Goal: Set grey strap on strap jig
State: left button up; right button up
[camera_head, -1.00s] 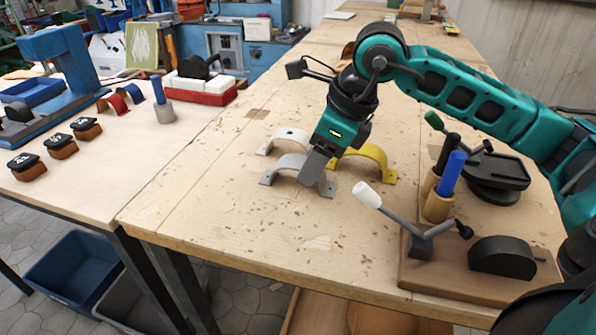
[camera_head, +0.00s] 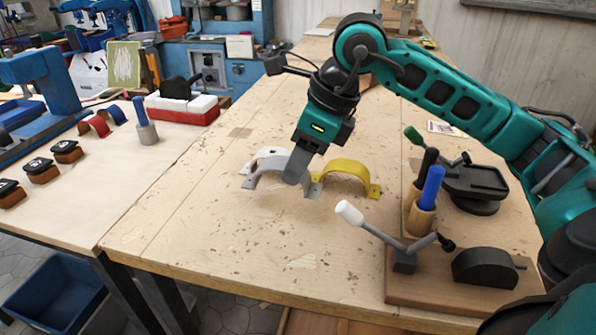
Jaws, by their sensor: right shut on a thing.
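My right gripper (camera_head: 296,177) points down and is shut on the grey strap (camera_head: 307,189), an arched band with flat end tabs. The fingers cover part of this strap, and I cannot tell clearly whether its tabs touch the table. A white strap (camera_head: 268,152) is just behind it, partly overlapped in view. A yellow strap (camera_head: 347,165) stands just to the right. The strap jig appears to be the black half-round block (camera_head: 483,268) on a wooden board at the right front, with nothing over it. A white-handled lever clamp (camera_head: 378,231) is beside it. My left gripper is out of view.
The tabletop in front of the straps is clear. A side bench (camera_head: 130,175) at left holds several small items.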

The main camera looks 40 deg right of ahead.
notch_tip(320, 180, up, 16)
jog(key=p, duration=0.3)
jog(key=shift+r, duration=0.25)
